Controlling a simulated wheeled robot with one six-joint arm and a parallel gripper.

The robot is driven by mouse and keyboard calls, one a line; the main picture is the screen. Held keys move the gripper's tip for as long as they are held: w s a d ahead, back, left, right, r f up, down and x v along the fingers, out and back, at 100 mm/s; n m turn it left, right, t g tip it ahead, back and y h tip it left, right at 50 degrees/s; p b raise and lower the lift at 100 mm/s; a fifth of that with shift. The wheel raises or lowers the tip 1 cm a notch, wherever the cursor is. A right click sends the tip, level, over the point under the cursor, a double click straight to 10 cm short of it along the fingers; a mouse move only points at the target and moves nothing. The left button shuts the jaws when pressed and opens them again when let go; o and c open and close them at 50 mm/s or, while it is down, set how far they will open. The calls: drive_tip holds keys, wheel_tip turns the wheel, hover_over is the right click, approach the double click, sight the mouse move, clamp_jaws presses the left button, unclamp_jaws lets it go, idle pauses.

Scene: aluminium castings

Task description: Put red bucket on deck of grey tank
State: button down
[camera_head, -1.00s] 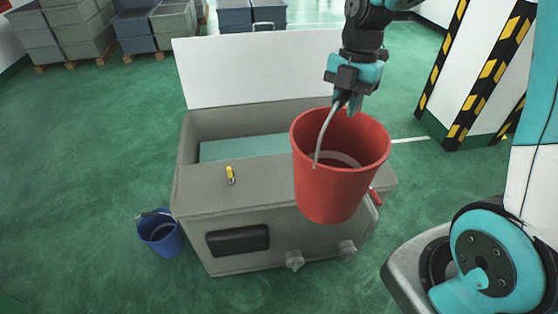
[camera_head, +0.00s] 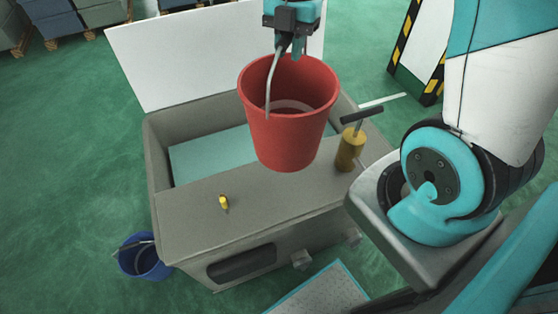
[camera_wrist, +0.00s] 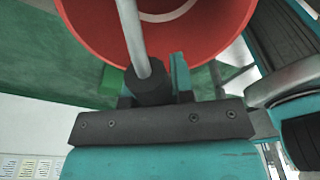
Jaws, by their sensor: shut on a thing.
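The red bucket (camera_head: 288,130) hangs upright by its grey handle from my gripper (camera_head: 289,48), which is shut on that handle. The bucket is in front of the grey tank (camera_head: 185,235) in the head view, over or near its flat deck; the exact gap cannot be told. In the wrist view, my gripper (camera_wrist: 158,85) grips the handle, and the red bucket (camera_wrist: 195,40) shows beyond it. The tank is open at the back, with pale blue-green liquid or surface inside and a white raised lid behind.
A small yellow item (camera_head: 224,202) lies on the deck, left of the bucket. A brass cylinder with a T-handle (camera_head: 351,148) stands at the deck's right end. A blue bucket (camera_head: 145,258) stands on the floor at left. Striped pillars (camera_head: 418,50) stand back right.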

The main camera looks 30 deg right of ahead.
wheel_tip(320, 180, down, 20)
drive_tip(key=p, duration=0.4)
drive_tip(key=shift+r, duration=0.15)
drive_tip(key=c, duration=1)
unclamp_jaws()
